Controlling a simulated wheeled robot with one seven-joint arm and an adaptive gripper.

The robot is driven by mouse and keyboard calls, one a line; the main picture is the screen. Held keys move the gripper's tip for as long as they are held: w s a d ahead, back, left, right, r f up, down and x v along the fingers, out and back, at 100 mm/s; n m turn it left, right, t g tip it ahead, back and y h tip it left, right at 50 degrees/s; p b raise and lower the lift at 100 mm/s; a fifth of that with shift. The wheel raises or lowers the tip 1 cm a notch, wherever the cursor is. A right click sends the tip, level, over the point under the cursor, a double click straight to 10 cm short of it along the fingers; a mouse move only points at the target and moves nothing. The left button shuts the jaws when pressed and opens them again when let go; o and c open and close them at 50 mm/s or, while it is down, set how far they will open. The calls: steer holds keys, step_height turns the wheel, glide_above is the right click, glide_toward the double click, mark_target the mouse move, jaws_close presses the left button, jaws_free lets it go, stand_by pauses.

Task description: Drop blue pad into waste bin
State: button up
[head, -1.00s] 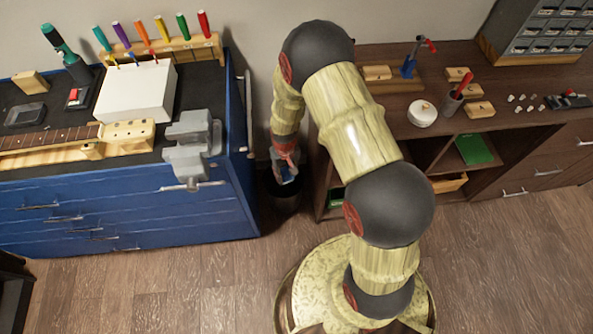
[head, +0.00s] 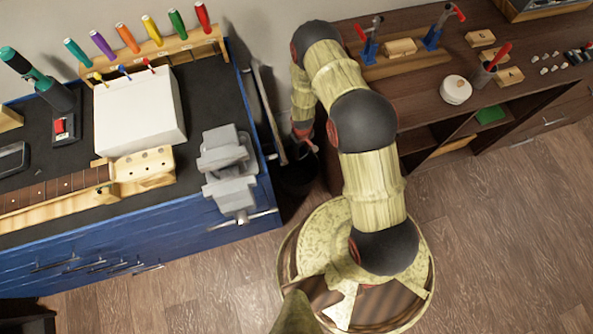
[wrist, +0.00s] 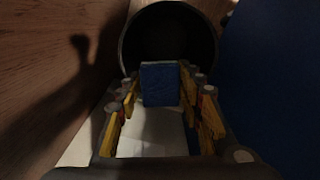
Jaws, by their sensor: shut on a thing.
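The blue pad (wrist: 160,84) is between the fingers of my gripper (wrist: 163,95) in the wrist view, and the gripper is shut on it. The dark round waste bin (wrist: 168,22) opens just beyond the pad, which overlaps the lower part of the opening in the picture. In the head view the waste bin (head: 299,178) stands on the floor in the gap between the blue cabinet and the brown bench. My gripper (head: 305,146) shows small above the bin there. The pad cannot be made out in the head view.
The blue cabinet (head: 150,245) with a grey vise (head: 228,165) stands left of the bin. The brown bench (head: 420,100) stands to its right. The gap is narrow. Wooden floor (head: 480,230) is clear in front of the bench.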

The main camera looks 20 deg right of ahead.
step_height(320, 180, down, 7)
steer(key=b, duration=0.3)
steer(key=shift+r+b, duration=0.2)
steer(key=shift+b, duration=0.15)
steer(key=shift+s, duration=0.1)
steer(key=o, duration=1)
steer(key=shift+o, duration=0.5)
step_height(320, 180, up, 12)
